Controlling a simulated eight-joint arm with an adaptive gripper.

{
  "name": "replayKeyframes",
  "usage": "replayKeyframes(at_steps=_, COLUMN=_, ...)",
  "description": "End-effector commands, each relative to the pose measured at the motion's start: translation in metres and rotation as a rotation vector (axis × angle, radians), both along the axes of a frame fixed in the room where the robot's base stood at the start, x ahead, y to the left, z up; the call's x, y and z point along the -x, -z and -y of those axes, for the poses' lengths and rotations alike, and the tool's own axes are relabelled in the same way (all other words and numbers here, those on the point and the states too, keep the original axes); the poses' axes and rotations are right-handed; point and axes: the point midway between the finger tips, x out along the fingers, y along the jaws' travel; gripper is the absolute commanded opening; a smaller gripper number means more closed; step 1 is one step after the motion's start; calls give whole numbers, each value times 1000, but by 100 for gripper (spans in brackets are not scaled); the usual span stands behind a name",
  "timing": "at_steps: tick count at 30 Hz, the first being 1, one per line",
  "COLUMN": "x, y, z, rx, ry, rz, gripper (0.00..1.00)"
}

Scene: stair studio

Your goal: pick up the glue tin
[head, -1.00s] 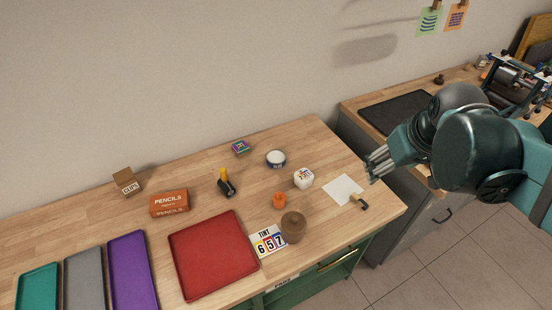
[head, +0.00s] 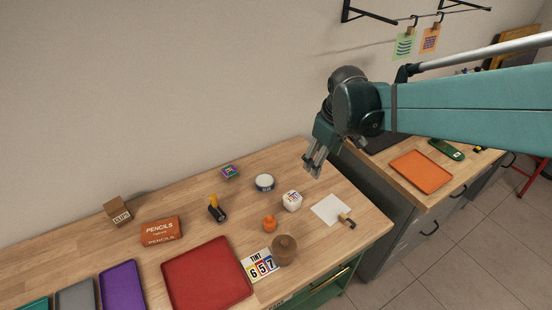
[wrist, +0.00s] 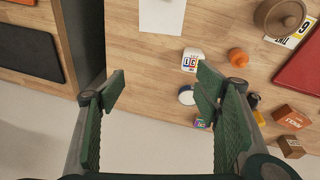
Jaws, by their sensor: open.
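A short round tin (head: 264,183) with a pale top and dark side stands on the wooden bench; I take it as the glue tin, though its label is too small to read. In the wrist view the tin (wrist: 186,96) is partly covered by my right finger. My gripper (head: 313,170) is open and empty, pointing down above the bench's back right part, to the right of the tin and apart from it. Both fingers also show wide apart in the wrist view (wrist: 160,80).
Near the tin are a white lettered block (head: 292,201), an orange jar (head: 269,224), a small purple box (head: 229,172) and a black-and-yellow item (head: 216,211). A brown lidded pot (head: 284,250), white paper (head: 328,210) and red tray (head: 205,278) lie nearer the front.

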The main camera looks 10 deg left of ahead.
Motion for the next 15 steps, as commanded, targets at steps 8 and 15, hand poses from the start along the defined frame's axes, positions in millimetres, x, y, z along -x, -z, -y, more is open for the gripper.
replayKeyframes(at_steps=8, x=-24, y=20, z=-50, rx=37, ry=-139, rz=-42, gripper=63)
replayKeyframes(at_steps=15, x=-38, y=43, z=-94, rx=68, ry=-259, rz=-79, gripper=63)
